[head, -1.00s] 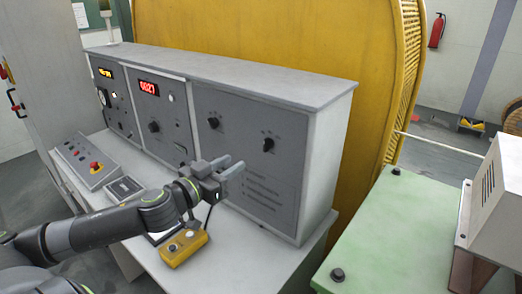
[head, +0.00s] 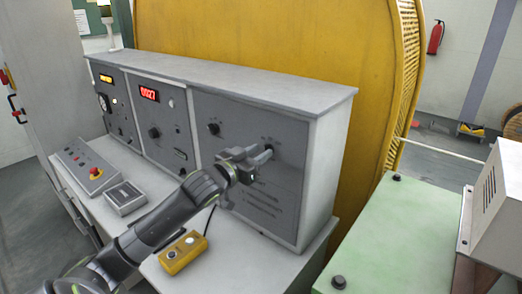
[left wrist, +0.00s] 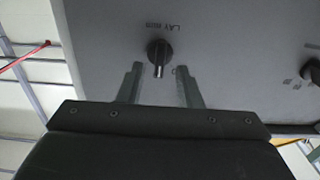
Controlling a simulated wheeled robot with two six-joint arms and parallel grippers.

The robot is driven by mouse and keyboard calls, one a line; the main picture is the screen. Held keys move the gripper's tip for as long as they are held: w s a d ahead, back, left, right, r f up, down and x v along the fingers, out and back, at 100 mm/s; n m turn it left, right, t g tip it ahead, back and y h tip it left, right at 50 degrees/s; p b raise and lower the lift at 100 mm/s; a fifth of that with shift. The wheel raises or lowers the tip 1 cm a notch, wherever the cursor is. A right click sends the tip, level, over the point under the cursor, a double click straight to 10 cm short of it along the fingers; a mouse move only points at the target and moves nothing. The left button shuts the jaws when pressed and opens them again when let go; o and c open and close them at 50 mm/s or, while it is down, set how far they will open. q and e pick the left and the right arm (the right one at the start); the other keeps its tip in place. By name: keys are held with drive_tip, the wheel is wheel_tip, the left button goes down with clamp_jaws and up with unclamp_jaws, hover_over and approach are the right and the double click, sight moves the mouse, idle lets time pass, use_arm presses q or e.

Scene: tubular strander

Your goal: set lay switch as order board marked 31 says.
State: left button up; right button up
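The lay switch is a black rotary knob (left wrist: 158,55) on the grey panel (head: 240,197), beside lettering that begins "LAY" and shows upside down in the left wrist view. In the head view this right-hand knob (head: 270,144) is partly hidden by my left gripper (head: 264,154). That gripper is open, its two fingers (left wrist: 160,83) pointing at the panel on either side of the knob with gaps visible; I cannot tell how far they reach around it. My right gripper is not in view. I can read no order board marked 31.
A second knob (head: 214,129) sits left on the same panel. The display (head: 149,91) reads 0027. A green machine (head: 385,240) stands right.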

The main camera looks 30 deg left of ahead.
use_arm(q)
drive_tip(key=shift+w+d, duration=0.1)
drive_tip(key=shift+w, duration=0.55)
drive_tip(key=shift+c, duration=0.3)
clamp_jaws()
drive_tip(key=shift+m, duration=0.4)
drive_tip(key=m, duration=0.2)
drive_tip(key=m+b, duration=0.1)
drive_tip(key=m, duration=0.5)
drive_tip(key=shift+d+f, duration=0.15)
drive_tip(key=shift+d, duration=0.15)
